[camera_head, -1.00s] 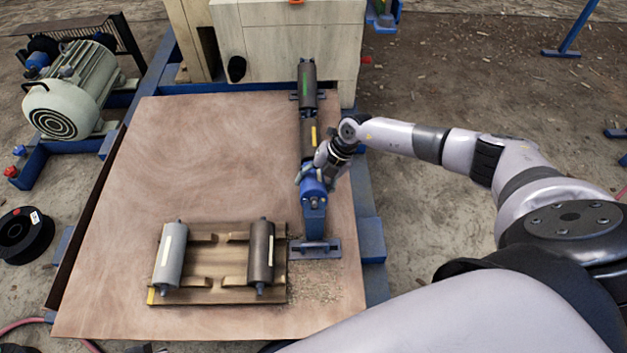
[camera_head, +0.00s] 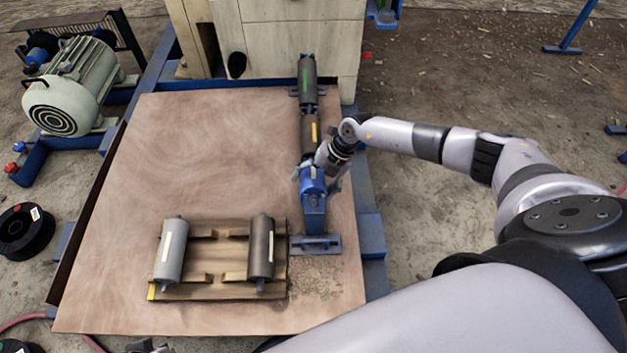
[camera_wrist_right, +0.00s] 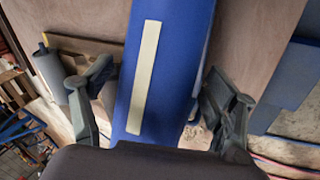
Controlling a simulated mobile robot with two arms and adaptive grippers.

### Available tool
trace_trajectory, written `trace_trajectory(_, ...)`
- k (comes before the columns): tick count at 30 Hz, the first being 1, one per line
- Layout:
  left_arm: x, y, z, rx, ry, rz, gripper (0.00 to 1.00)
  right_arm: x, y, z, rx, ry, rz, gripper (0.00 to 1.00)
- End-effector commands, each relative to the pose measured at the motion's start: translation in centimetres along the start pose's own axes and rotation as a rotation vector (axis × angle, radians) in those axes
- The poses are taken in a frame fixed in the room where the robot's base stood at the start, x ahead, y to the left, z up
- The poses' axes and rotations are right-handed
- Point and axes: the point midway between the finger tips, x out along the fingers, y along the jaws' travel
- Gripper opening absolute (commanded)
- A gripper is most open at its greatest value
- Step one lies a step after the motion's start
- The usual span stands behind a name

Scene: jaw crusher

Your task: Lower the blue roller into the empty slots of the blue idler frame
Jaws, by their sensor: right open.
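The blue roller (camera_head: 312,181) lies at the near end of the idler frame (camera_head: 315,219), in line with the dark rollers behind it. In the right wrist view the blue roller (camera_wrist_right: 165,70), with a pale stripe, runs between my fingers. My right gripper (camera_head: 316,178) is open around the roller. Its fingers stand apart on both sides, with a visible gap on each side. The roller's shaft ends and the slots are too small or hidden to tell how they meet. My left gripper cannot be made out.
A dark roller with a yellow stripe (camera_head: 310,130) and one with a green stripe (camera_head: 307,85) lie farther along the frame. A wooden pallet (camera_head: 215,292) holds a grey roller (camera_head: 171,250) and a brown roller (camera_head: 261,248). The board's left half (camera_head: 190,150) is clear.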

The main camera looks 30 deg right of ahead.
Motion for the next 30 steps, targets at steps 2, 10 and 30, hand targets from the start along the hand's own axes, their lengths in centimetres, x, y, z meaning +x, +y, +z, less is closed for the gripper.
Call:
trace_trajectory(2,0.0,0.0,0.1,0.001,-0.001,0.0,0.0,-0.4,0.0,0.1,0.0,-0.002,0.001,0.8)
trace_trajectory(10,0.0,0.0,0.0,-0.001,0.0,0.0,0.0,-5.1,0.1,0.2,-0.001,-0.006,0.003,0.8)
trace_trajectory(30,0.0,0.0,-0.1,-0.002,0.0,0.0,0.0,-12.2,0.2,0.1,0.0,-0.002,0.005,0.8)
